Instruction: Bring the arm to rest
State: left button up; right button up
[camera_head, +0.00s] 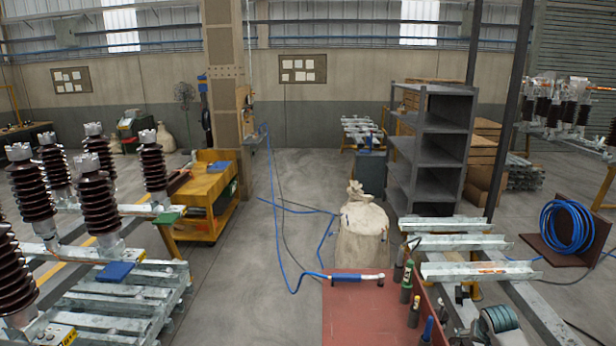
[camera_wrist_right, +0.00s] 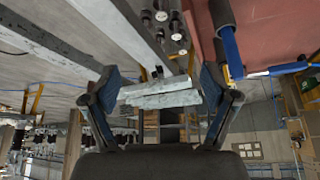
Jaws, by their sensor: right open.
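My right gripper (camera_wrist_right: 160,84) shows in the right wrist view, with its two blue-padded fingers spread wide apart. It is open. Grey steel beams (camera_wrist_right: 158,96) show behind the gap between the fingertips, and nothing is seen gripped. I cannot tell how far the beams are from the fingers.
Brown insulators (camera_head: 33,190) stand at left. Open floor (camera_head: 250,265) lies between, with a blue hose across it.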

jog(key=s+a+f+n, duration=0.2)
jog(key=s+a+f, duration=0.25)
jog(key=f, duration=0.75)
jog(key=s+a+f+n+g+y+b, duration=0.1)
jog(key=s+a+f, duration=0.2)
jog(key=a+f, duration=0.55)
jog(key=s+a+f+n, duration=0.2)
jog(key=s+a+f, duration=0.15)
jog(key=f, duration=1.05)
pick_arm(q)
jog(key=w+r, duration=0.2)
jog(key=w+r+b, duration=0.1)
jog(key=w, duration=0.1)
jog(key=shift+w+a+r, duration=0.2)
jog(key=shift+w+r, duration=0.1)
jog(key=shift+r, duration=0.05)
pick_arm(e)
jog(key=s+a+f+n, duration=0.1)
jog(key=s+a+f, duration=0.4)
jog(key=s, duration=0.6)
jog(key=s+a+f+n+g+y, duration=0.1)
jog(key=s+a+f, duration=0.4)
jog(key=s+f, duration=0.3)
jog(key=s+a+f+g, duration=0.1)
jog(key=s+a+f, duration=0.4)
jog(key=s, duration=0.9)
jog(key=shift+s+a+f+n+y, duration=0.25)
jog(key=shift+a+f+n+y, duration=0.15)
jog(key=shift+f, duration=0.5)
